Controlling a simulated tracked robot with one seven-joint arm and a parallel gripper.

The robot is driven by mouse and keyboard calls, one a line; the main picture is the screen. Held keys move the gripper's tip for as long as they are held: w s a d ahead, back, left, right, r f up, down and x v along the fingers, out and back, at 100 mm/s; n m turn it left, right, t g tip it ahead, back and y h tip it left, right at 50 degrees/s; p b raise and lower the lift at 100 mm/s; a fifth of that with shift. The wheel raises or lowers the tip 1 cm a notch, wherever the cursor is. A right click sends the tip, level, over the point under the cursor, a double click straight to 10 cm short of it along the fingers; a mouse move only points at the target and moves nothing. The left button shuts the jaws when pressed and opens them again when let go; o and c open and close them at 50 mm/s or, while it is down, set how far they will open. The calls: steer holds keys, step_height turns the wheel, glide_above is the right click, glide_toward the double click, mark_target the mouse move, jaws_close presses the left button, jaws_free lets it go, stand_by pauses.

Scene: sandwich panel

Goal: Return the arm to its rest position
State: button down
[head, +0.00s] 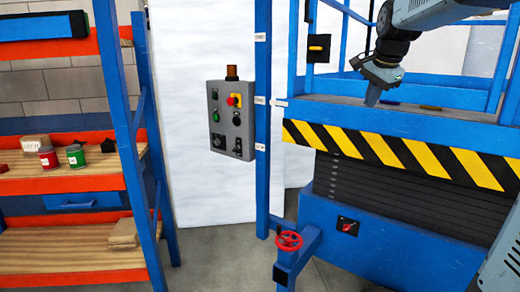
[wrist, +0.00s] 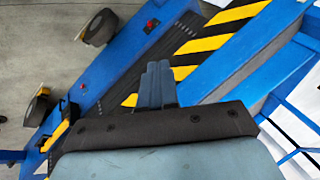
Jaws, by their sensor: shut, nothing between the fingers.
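My arm (head: 408,28) comes in from the upper right of the head view. My gripper (head: 373,97) points down in front of the blue lift platform with the yellow-and-black striped edge (head: 400,157). In the wrist view the fingers of my gripper (wrist: 158,85) are together with nothing between them. They show against the striped edge of the lift (wrist: 215,40). I cannot tell how far the fingertips are from the platform.
A grey control box (head: 231,120) with a red knob and green button is mounted left of the blue post (head: 262,130). A red handwheel (head: 288,241) sticks out low in front. An orange-and-blue shelf (head: 70,185) with cans stands left. Grey floor is clear between.

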steer(key=s+a+f+n, duration=0.2)
steer(key=s+f+n, duration=0.2)
steer(key=s, duration=0.5)
steer(key=s+a+f+n, duration=0.2)
steer(key=s+f+n, duration=0.2)
steer(key=s, duration=0.6)
steer(key=s+a+f+n, duration=0.3)
steer(key=s+f, duration=0.3)
steer(key=s, duration=0.3)
steer(key=shift+s+f+n, duration=0.2)
steer(key=shift+n, duration=0.6)
